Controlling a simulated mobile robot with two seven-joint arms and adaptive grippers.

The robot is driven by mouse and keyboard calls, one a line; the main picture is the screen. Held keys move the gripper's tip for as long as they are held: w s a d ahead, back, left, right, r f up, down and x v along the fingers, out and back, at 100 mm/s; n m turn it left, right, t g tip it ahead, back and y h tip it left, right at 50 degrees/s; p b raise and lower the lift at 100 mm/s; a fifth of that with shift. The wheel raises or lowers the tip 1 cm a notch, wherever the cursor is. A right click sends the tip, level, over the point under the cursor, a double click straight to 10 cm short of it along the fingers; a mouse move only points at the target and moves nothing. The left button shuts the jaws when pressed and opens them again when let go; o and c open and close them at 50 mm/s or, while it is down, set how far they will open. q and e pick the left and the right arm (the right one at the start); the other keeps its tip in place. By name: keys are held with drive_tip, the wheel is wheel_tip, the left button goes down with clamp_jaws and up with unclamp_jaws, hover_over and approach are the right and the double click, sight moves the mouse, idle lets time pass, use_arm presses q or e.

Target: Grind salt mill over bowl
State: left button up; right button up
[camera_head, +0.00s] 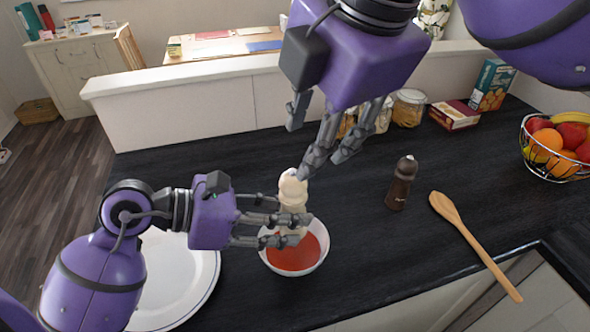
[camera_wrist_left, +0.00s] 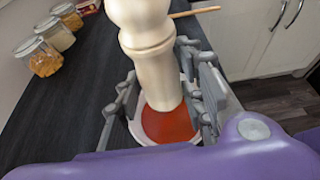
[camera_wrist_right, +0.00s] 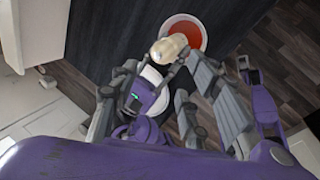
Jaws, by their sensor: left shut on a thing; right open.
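The cream-coloured salt mill (camera_head: 292,190) stands upright over the white bowl (camera_head: 323,257) of red soup. My left gripper (camera_head: 296,229) is shut around the mill's lower body; the left wrist view shows its fingers on both sides of the mill (camera_wrist_left: 153,65). The bowl (camera_wrist_left: 140,135) lies below the mill there. My right gripper (camera_head: 325,165) is open above and just right of the mill's top. In the right wrist view the mill's top (camera_wrist_right: 168,50) is near the open fingers, with the bowl (camera_wrist_right: 196,30) beyond. I cannot tell whether a right fingertip touches the mill.
A white plate (camera_head: 205,290) is under my left arm. Jars (camera_head: 408,108), boxes (camera_head: 455,114) and a fruit basket (camera_head: 530,150) line the back and right. The dark counter between is clear.

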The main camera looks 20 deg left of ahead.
sight(295, 170)
drive_tip(key=x, duration=1)
drive_tip(key=shift+a, duration=0.1)
drive_tip(key=c, duration=1)
drive_tip(key=shift+r, duration=0.1)
drive_tip(key=shift+c, duration=0.2)
drive_tip(key=shift+m, duration=0.3)
drive_tip(key=shift+c, duration=0.2)
